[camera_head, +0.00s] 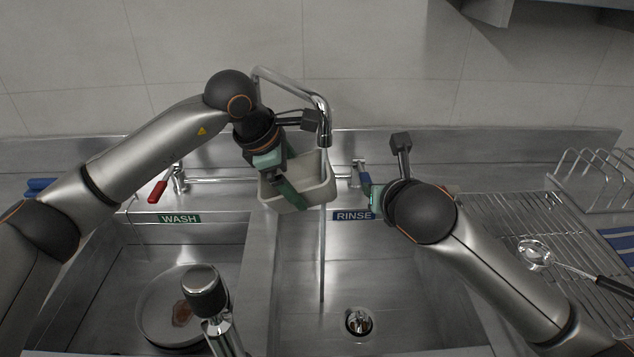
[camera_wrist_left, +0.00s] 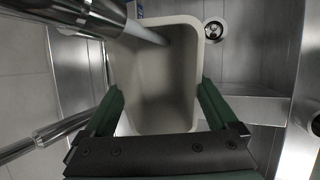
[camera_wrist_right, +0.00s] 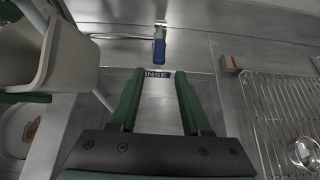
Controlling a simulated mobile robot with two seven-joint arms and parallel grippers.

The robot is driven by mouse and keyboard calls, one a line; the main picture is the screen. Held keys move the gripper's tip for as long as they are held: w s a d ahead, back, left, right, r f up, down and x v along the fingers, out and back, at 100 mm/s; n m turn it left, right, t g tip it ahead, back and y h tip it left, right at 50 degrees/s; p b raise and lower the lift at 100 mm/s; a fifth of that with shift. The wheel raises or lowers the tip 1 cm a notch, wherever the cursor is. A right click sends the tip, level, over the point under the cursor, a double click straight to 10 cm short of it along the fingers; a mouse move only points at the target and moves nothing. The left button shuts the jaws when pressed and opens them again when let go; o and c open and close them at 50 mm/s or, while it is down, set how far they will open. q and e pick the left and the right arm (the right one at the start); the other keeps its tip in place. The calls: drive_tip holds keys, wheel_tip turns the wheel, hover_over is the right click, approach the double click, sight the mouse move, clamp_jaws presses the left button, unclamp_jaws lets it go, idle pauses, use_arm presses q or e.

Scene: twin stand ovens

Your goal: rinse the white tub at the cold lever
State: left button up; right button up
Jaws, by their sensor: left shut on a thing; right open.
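The white tub (camera_head: 317,190) is held upright under the tall chrome spout (camera_head: 323,118), above the rinse side of the sink. A thin pale stream (camera_head: 322,250) runs from the spout line down past the tub to the basin; I cannot tell how much enters the tub. The blue cold lever (camera_wrist_right: 159,47) stands above the RINSE label. My right gripper (camera_wrist_right: 158,75) is open and empty, just short of the lever.
The red lever (camera_head: 157,192) is above the WASH basin, where a round plate with a brown stain (camera_head: 181,313) lies. The rinse basin has a drain (camera_head: 359,321). A wire rack (camera_head: 510,225) with a ladle (camera_head: 535,254) is at right, with a plate holder (camera_head: 595,180) behind.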

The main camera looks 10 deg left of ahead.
drive_tip(key=m, duration=0.2)
drive_tip(key=w+r+m, duration=0.1)
drive_tip(key=m, duration=0.1)
drive_tip(key=shift+w+d, duration=0.1)
drive_tip(key=shift+w, duration=0.1)
drive_tip(key=c, duration=0.4)
drive_tip(key=m, duration=0.2)
drive_tip(key=w+m, duration=0.1)
drive_tip(key=m, duration=0.1)
drive_tip(key=shift+w+r+g, duration=0.1)
drive_tip(key=shift+r+g, duration=0.3)
clamp_jaws()
drive_tip(key=w+r+m+g+h, duration=0.1)
drive_tip(key=w+r+m+g, duration=0.2)
drive_tip(key=m, duration=2.5)
hover_over(365, 176)
drive_tip(key=s, duration=0.2)
drive_tip(key=shift+g, duration=0.4)
drive_tip(key=f, duration=0.5)
drive_tip(key=shift+d, duration=0.2)
drive_tip(key=shift+s+f, duration=0.25)
drive_tip(key=shift+f, duration=0.9)
drive_tip(key=shift+s+f, duration=0.1)
drive_tip(key=shift+f, duration=0.55)
